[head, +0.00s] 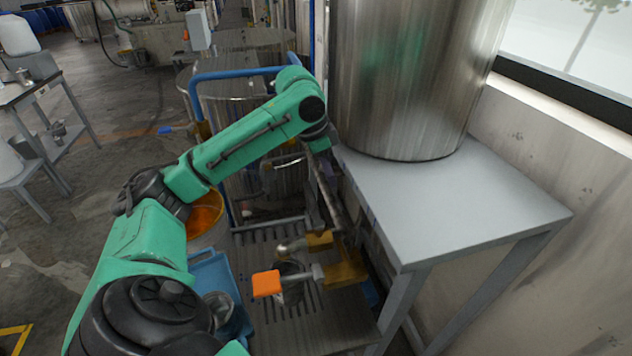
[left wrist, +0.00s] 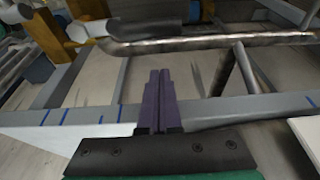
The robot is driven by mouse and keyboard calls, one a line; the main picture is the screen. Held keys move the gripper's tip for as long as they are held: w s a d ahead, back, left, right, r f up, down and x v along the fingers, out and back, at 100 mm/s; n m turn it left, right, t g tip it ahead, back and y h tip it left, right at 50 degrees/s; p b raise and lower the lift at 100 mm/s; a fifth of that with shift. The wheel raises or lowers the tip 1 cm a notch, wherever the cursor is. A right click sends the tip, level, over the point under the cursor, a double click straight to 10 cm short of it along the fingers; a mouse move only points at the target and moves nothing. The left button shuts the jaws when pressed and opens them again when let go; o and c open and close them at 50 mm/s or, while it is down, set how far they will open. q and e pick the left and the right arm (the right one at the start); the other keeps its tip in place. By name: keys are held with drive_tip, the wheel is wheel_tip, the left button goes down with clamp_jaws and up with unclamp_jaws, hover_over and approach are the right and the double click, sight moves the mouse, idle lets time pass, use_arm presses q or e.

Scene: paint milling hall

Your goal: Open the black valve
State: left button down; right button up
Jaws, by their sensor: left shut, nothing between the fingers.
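My left gripper shows in the left wrist view, its two purple fingers (left wrist: 159,77) pressed together with nothing between them. In the head view my left arm reaches over to beside the grey table, and the fingers are hard to make out. A dark handle-like sleeve (left wrist: 148,29) lies along a metal pipe in the left wrist view, beyond the fingertips and apart from them in the picture. It may be the black valve; I cannot tell for sure. Brass fittings (head: 345,268) and an orange handle (head: 266,284) show lower in the head view.
A large steel drum (head: 405,80) stands on the grey table (head: 455,205) to the right. A blue rail (head: 235,73), an orange bucket (head: 207,213) and a slatted grate (head: 335,325) lie around the arm. Open floor is at the left.

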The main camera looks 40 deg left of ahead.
sight(313, 203)
use_arm(q)
drive_tip(key=shift+x, duration=0.95)
drive_tip(key=s+a, duration=0.2)
drive_tip(key=s, duration=0.1)
drive_tip(key=shift+s+r, duration=0.15)
use_arm(e)
drive_tip(key=shift+s, duration=0.3)
use_arm(q)
drive_tip(key=shift+a, duration=0.1)
use_arm(e)
drive_tip(key=shift+d+r, duration=0.1)
use_arm(q)
drive_tip(key=shift+s+a+n, duration=0.1)
drive_tip(key=shift+s+n, duration=0.1)
drive_tip(key=shift+n, duration=0.3)
use_arm(e)
drive_tip(key=shift+w+d, duration=0.1)
drive_tip(key=shift+d, duration=0.4)
